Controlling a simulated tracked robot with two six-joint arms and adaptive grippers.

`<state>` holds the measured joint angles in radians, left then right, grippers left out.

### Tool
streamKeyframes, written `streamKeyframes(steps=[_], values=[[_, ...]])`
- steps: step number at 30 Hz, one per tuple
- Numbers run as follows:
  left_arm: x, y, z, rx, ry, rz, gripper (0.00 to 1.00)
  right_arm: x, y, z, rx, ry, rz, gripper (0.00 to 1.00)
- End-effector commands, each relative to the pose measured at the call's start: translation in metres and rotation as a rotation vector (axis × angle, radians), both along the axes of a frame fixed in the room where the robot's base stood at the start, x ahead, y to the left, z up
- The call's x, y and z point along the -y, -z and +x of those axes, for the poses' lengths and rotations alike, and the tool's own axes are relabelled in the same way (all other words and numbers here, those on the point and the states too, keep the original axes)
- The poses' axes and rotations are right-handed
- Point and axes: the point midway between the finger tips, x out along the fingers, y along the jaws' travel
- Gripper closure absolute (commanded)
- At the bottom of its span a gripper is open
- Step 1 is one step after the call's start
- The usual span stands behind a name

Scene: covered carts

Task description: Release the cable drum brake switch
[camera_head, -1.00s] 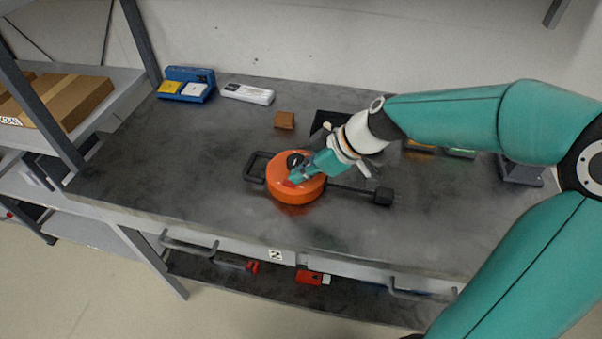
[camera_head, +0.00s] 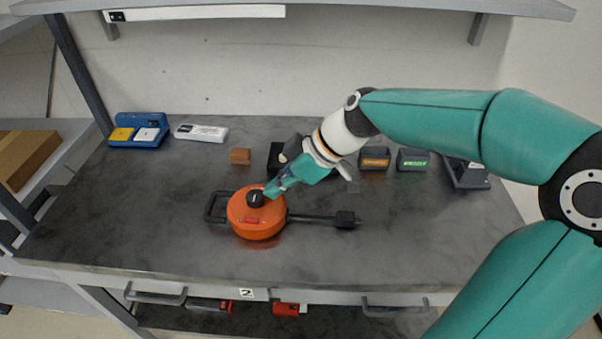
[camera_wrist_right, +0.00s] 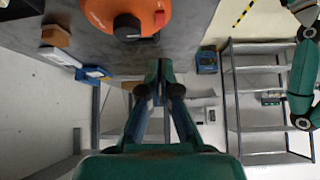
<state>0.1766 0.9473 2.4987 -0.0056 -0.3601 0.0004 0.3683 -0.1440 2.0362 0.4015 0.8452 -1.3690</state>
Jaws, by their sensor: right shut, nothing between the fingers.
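The cable drum (camera_head: 256,226) is a round orange body lying on the grey workbench, with a black handle on its left and a black bar on its right. A black knob (camera_head: 255,198) sits on top, and a small red switch (camera_head: 250,221) shows at its near side. The wrist view shows the drum (camera_wrist_right: 104,12), knob (camera_wrist_right: 127,27) and red switch (camera_wrist_right: 160,18) at the top. My right gripper (camera_head: 270,191) is shut and empty beside the knob's right side; its fingertips (camera_wrist_right: 158,72) look apart from the drum. My left gripper is not visible.
A blue case (camera_head: 139,131), white box (camera_head: 201,133) and brown block (camera_head: 241,156) stand along the back. Grey devices with orange (camera_head: 374,158) and green (camera_head: 413,160) fronts stand behind my right arm. The bench front is clear. A shelf (camera_head: 350,6) hangs above.

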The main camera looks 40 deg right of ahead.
Motion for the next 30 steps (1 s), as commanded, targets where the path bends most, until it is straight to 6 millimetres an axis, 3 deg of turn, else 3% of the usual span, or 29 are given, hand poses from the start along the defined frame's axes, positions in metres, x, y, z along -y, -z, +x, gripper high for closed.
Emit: streamKeyframes(steps=[10, 30], values=[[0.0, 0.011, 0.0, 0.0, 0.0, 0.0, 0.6, 0.028, -0.033, -0.033, 0.0, -0.001, 0.0, 1.0], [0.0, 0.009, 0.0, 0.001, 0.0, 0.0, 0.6, 0.03, -0.039, -0.036, 0.0, -0.003, 0.0, 1.0]])
